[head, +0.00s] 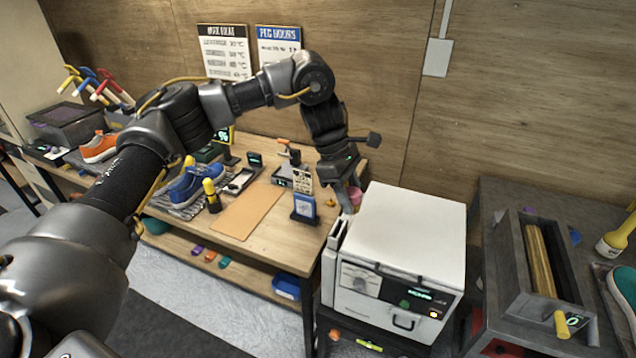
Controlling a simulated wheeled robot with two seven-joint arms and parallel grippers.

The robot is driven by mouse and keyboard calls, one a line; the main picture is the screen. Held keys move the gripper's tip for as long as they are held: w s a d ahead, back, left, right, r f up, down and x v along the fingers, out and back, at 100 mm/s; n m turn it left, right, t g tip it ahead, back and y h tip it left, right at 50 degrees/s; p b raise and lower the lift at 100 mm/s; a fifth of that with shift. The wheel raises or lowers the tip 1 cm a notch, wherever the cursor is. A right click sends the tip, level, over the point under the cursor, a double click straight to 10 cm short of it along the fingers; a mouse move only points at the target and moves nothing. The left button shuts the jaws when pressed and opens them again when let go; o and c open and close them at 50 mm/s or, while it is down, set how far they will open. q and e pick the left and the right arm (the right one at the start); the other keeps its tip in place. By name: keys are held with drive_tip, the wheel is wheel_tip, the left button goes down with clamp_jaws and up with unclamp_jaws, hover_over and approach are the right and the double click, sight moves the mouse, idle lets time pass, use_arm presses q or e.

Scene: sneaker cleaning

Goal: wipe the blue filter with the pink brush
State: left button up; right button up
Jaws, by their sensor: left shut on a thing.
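My left gripper (344,190) is at the end of the arm reaching in from the left. I cannot clearly pick out the blue filter. A small blue-framed panel (304,207) stands upright on the table, left of the gripper. My right gripper is out of view.
The white machine (405,235) has a narrow slot (337,232) at its left side. Blue (188,186) and orange (99,147) sneakers stand on the left. A tan mat (247,208) lies bare on the table. A dark trough (530,265) stands at right.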

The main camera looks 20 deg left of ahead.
use_arm(q)
drive_tip(key=s+d+f+m+g, duration=0.2)
drive_tip(key=s+f+m, duration=0.3)
drive_tip(key=s, duration=0.5)
drive_tip(key=s+a+f+m+b, duration=0.2)
drive_tip(key=s+a+f+b, duration=0.1)
drive_tip(key=a+f+b, duration=0.4)
wheel_tip(320, 180, down, 4)
drive_tip(key=b, duration=0.2)
drive_tip(key=shift+s+a+r+y+b, duration=0.15)
drive_tip(key=shift+s+a+y+b, duration=0.15)
drive_tip(key=shift+s+y+b, duration=0.1)
